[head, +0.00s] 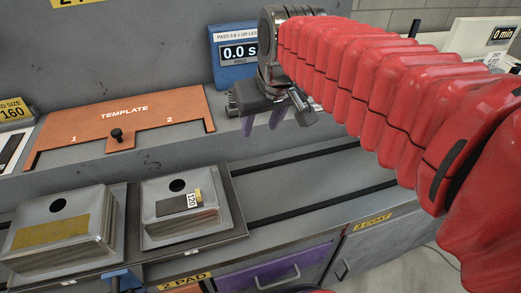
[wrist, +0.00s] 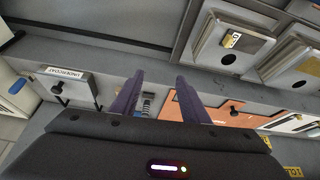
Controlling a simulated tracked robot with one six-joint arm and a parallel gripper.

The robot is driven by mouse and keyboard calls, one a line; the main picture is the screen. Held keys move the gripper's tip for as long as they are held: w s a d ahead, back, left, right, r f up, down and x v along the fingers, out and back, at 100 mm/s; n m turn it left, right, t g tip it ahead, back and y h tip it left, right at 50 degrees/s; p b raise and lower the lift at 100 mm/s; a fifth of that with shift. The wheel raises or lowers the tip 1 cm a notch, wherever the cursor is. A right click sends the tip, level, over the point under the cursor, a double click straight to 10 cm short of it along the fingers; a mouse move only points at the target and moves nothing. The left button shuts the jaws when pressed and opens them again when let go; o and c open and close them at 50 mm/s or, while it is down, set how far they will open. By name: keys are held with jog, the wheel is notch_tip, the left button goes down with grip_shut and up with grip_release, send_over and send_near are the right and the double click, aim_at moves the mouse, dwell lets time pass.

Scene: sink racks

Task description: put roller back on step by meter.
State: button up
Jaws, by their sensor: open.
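The blue meter (head: 237,54), reading 0.0 s, stands at the back on the grey step (head: 190,151). My gripper (head: 263,118) is in front of the meter's lower right, above the step's front edge, with its purple fingers apart and pointing down. In the wrist view my gripper's fingers (wrist: 161,96) are apart. A small bluish-grey thing (wrist: 148,104) shows between them beyond the tips; I cannot tell whether it is the meter or the roller. I cannot make out the roller clearly in either view, and my gripper hides part of the step.
An orange template (head: 120,120) with a black knob lies left of the meter. Two metal blocks (head: 60,230) (head: 185,205) sit on a dark plate at front left. A rail-lined bench (head: 300,185) is clear at right. An UNDERCOAT box (wrist: 68,86) shows in the wrist view.

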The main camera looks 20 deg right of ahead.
jog(key=s+f, duration=0.8)
jog(key=s, duration=0.5)
jog(key=shift+s+m, duration=0.15)
jog(key=shift+m, duration=0.25)
dwell(0.6)
